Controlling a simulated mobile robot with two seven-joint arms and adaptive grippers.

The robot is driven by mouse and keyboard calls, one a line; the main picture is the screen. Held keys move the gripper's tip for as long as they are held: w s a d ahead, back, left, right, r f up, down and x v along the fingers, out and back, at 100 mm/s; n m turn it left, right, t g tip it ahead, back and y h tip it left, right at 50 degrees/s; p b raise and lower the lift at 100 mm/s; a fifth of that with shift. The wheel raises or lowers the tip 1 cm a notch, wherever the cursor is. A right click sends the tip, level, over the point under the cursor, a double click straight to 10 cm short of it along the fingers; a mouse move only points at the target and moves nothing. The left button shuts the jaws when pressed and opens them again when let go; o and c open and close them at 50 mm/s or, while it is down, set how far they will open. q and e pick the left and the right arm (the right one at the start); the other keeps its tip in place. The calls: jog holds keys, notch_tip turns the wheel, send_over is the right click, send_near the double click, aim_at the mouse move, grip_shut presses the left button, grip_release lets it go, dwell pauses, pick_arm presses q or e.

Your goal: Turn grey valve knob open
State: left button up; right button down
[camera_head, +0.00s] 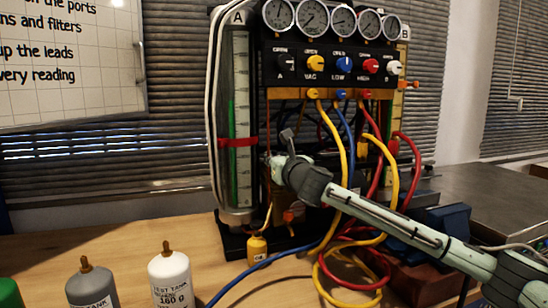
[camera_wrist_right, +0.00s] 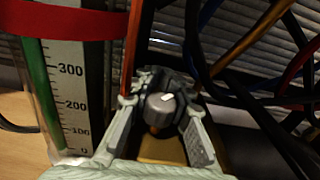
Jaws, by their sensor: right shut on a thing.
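The grey valve knob (camera_wrist_right: 158,105) has a short white mark on its face and sits between my right fingers in the right wrist view. My right gripper (camera_head: 284,150) reaches the lower middle of the gauge rig (camera_head: 273,62), beside the glass column, in the head view. In the right wrist view the right gripper (camera_wrist_right: 163,92) is shut on this knob, one finger at each side. In the head view the gripper hides the knob. My left gripper is in neither view.
The measuring column (camera_head: 240,130) with a red strap stands just left of my right gripper. Yellow (camera_head: 394,180), red and blue hoses hang close around my right forearm. A grey tank (camera_head: 90,288) and a white tank (camera_head: 171,280) stand at the front left of the table.

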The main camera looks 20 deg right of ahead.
jog(key=c, duration=1.4)
grip_release()
jog(key=s, duration=1.2)
jog(key=shift+d, duration=0.25)
